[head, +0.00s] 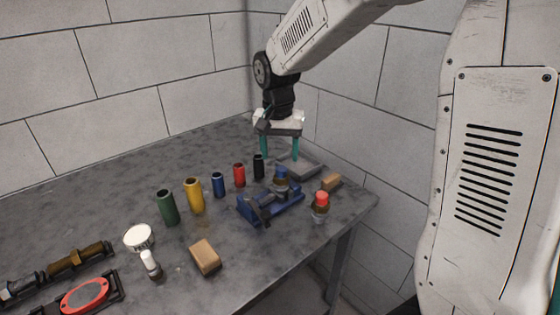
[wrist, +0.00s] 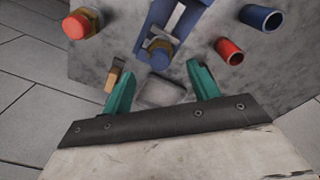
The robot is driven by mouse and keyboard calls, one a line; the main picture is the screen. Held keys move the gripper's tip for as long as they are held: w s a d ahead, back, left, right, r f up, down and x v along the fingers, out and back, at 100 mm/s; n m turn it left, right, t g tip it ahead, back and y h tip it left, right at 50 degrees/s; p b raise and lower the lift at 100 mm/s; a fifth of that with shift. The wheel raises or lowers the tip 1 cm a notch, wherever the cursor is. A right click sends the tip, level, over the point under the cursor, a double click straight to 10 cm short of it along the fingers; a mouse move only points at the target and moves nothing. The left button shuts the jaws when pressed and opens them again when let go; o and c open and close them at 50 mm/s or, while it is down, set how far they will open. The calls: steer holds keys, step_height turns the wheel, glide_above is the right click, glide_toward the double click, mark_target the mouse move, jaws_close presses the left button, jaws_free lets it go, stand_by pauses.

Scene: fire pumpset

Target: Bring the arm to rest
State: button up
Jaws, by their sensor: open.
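My gripper (head: 281,147) hangs from my arm above the back right part of the table, near the wall corner. Its two teal fingers point down and stand apart, with nothing held between them. In the wrist view my gripper (wrist: 160,92) is open, and a flat grey block (wrist: 162,93) shows between and beyond the fingers. That grey block also shows in the head view (head: 303,168), on the table below and beside the fingers.
The grey table (head: 120,190) holds a blue vise-like fixture (head: 270,207), a red-capped fitting (head: 320,205), tan blocks (head: 205,257) and several coloured cylinders, including a black one (head: 258,166) near my gripper. Walls close in behind and at right. Tools lie at front left.

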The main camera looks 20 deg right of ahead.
steer(key=shift+r, duration=0.1)
stand_by(0.4)
steer(key=s+d+r+n, duration=0.1)
steer(key=s+r+n, duration=0.2)
steer(key=s, duration=1.2)
steer(key=s+d+r+n+t, duration=0.1)
steer(key=s+r+n, duration=0.2)
steer(key=s, duration=1.1)
steer(key=shift+s+d+r, duration=0.25)
steer(key=shift+s+r, duration=0.1)
steer(key=shift+r, duration=0.1)
